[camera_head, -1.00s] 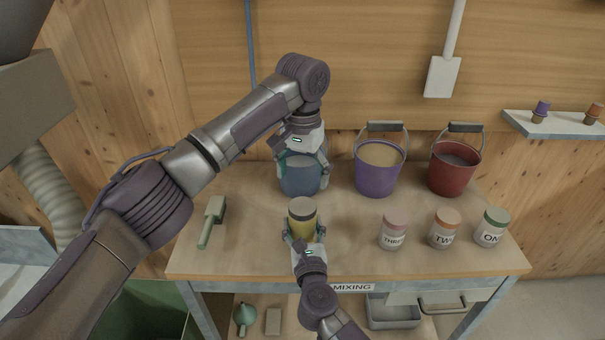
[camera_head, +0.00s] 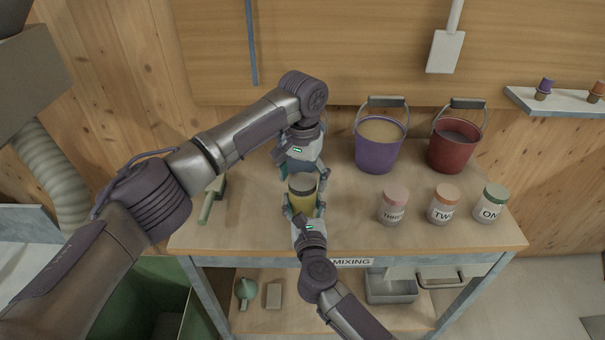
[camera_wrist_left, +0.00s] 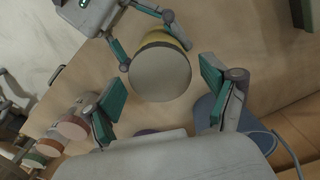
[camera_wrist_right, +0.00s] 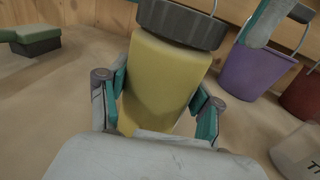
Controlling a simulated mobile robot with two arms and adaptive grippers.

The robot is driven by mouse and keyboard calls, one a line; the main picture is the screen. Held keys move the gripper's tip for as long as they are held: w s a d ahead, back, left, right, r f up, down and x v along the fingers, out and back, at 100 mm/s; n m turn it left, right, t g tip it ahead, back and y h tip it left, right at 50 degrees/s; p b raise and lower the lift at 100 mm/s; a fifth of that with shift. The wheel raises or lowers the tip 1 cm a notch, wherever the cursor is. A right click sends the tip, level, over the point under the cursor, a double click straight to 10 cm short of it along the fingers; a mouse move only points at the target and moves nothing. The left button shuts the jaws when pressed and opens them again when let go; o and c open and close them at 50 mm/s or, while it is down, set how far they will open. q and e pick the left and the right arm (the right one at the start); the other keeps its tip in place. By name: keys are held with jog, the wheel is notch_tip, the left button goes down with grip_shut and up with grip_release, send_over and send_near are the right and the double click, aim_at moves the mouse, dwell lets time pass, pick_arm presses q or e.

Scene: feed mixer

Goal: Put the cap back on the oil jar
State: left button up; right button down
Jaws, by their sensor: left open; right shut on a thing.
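The oil jar (camera_head: 302,203) is yellow and stands upright at the front middle of the table; it also shows in the right wrist view (camera_wrist_right: 163,85). My right gripper (camera_head: 305,212) is shut on its body from the front. The dark grey cap (camera_wrist_right: 181,24) is on the jar's top, and its round flat top faces the left wrist camera (camera_wrist_left: 160,74). I cannot tell whether it is tightened. My left gripper (camera_head: 303,178) is open just above and behind the cap, with its fingers (camera_wrist_left: 165,92) apart on either side and no visible grip on it.
A blue bucket (camera_wrist_left: 257,147) is behind my left gripper, mostly hidden in the head view. A purple bucket (camera_head: 376,152) and a red bucket (camera_head: 452,150) stand at the back. Several labelled jars (camera_head: 443,205) stand right.

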pick_arm(q)
jog(key=shift+c, duration=0.3)
jog(key=c, duration=1.2)
jog(key=o, duration=1.4)
notch_tip(320, 180, up, 12)
